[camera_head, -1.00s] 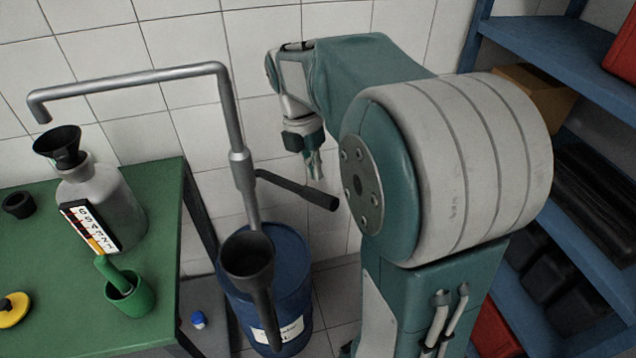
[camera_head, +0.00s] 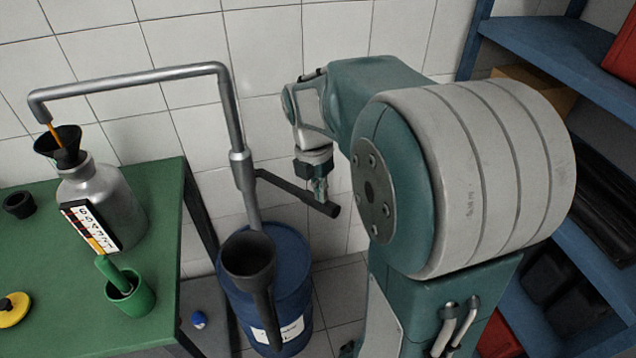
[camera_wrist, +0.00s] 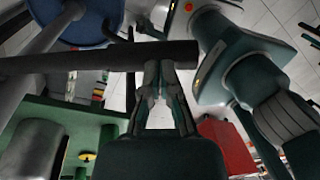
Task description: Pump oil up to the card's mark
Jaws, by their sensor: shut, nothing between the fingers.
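The pump's grey pipe (camera_head: 140,80) rises from a blue drum (camera_head: 285,290) and bends over to the left. A thin amber oil stream (camera_head: 55,136) falls from its spout into a black funnel (camera_head: 66,152) on the grey bottle (camera_head: 118,205). A card (camera_head: 90,228) with printed characters and a coloured strip stands against the bottle. The oil level in the bottle cannot be seen. My gripper (camera_head: 320,197) is shut and empty at the outer end of the dark pump handle (camera_head: 290,190). In the wrist view its fingertips (camera_wrist: 160,68) meet the handle bar (camera_wrist: 90,60).
The green bench (camera_head: 155,185) holds a green cup (camera_head: 130,297), a black ring (camera_head: 19,204) and a yellow cap (camera_head: 13,309). A black funnel-like cup (camera_head: 249,256) hangs before the drum. Blue shelves (camera_head: 550,45) stand at the right. A small blue object (camera_head: 199,319) lies low beside the bench.

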